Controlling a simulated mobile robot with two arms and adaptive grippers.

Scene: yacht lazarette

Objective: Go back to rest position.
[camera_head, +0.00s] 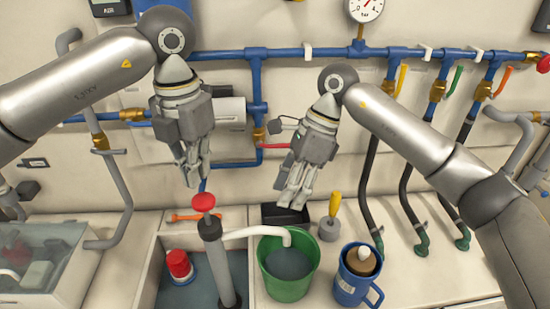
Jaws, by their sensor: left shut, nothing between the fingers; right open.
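My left gripper (192,172) hangs shut and empty above the red knob (203,202) of a grey hand pump (218,265). It appears apart from the knob, though the depth is hard to judge. My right gripper (292,193) is open and empty, pointing down above the counter, near a black tray (284,215) and behind the green bucket (286,282). Both arms are bent, reaching in from the sides.
A white spout (262,231) reaches into the bucket. A blue mug (354,282) and a yellow-handled tool (333,212) stand to its right. A red-capped object (179,264) is in the sink area at left. Blue pipes (290,53) and a gauge (365,8) line the wall.

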